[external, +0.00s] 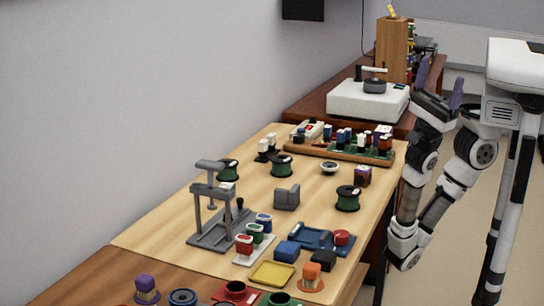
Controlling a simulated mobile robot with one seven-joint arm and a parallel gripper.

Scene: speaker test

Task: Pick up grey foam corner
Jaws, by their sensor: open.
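The grey foam corner (286,198) is a small L-shaped grey block lying on the light wooden table, near its middle. My gripper (439,84) is raised to the right of the table, with its two purple-grey fingers apart and pointing up. It is open, nothing shows between the fingers, and it is well away from the foam corner.
A grey press-like stand (216,215) is left of the corner. Green spools (347,198) stand around it. A blue tray (320,239) and small coloured pieces are in front. A board with several parts (340,150) lies behind. Bare wood surrounds the corner.

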